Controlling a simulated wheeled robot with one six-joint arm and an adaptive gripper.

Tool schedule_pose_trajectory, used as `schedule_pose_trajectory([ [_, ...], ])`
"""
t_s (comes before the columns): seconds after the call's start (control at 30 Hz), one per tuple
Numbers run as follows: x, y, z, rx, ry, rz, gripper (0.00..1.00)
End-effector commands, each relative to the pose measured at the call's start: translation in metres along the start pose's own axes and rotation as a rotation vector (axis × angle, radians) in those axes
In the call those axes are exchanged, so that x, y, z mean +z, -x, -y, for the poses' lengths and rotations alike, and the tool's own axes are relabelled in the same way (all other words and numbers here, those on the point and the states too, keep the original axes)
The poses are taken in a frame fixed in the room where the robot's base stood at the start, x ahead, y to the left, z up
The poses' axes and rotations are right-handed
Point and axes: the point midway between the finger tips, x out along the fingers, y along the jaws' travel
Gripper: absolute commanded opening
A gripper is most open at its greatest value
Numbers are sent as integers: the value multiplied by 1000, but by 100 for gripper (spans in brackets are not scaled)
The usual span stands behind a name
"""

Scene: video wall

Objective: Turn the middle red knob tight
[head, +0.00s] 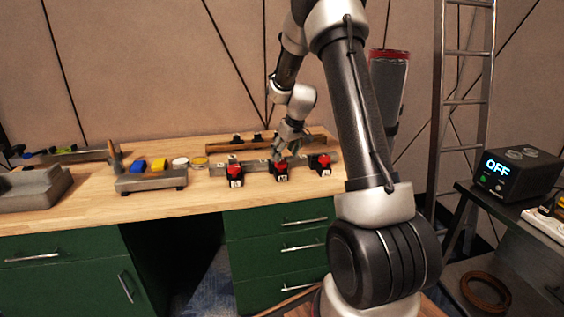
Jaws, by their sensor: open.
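Three red knobs on black blocks stand in a row on a grey rail (217,170) on the wooden workbench. The middle red knob (281,169) is between the left red knob (233,169) and the right red knob (323,160). Each block has a small white label, too small to read surely. My gripper (281,157) is open, just above and behind the middle knob, pointing down at it. Its fingertips are small here, and I cannot tell whether they touch the knob or stand around it.
Behind the rail lies a wooden strip (225,145) with black pieces. To the left is a grey holder (150,183) with blue and yellow blocks. A ladder (463,100) and a black box reading OFF (517,172) are at the right. The left bench front (70,205) is clear.

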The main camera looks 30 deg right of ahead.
Motion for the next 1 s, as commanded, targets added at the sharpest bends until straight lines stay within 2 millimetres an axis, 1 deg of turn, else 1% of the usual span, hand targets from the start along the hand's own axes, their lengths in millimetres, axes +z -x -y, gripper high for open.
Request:
schedule_pose_trajectory([
  [0.03, 1, -10, 0, -1, 0, 3, 62],
  [0.1, 1, -22, 0, -1, 1, 3, 62],
  [0.2, 0, -36, 0, 0, 0, 1, 62],
  [0.3, 0, -45, 0, -1, 0, 1, 62],
  [0.4, 0, -49, 0, 0, 0, 1, 62],
  [0.63, 0, -49, 0, 0, 0, 1, 62],
  [0.77, 0, -49, 0, 0, 0, 1, 39],
  [0.8, 0, -49, 0, 0, 0, 1, 31],
  [0.87, 0, -49, 0, 0, 0, 1, 20],
  [0.9, 0, -49, 0, 0, 0, 1, 18],
  [1.0, 0, -49, 0, 0, -1, 1, 18],
])
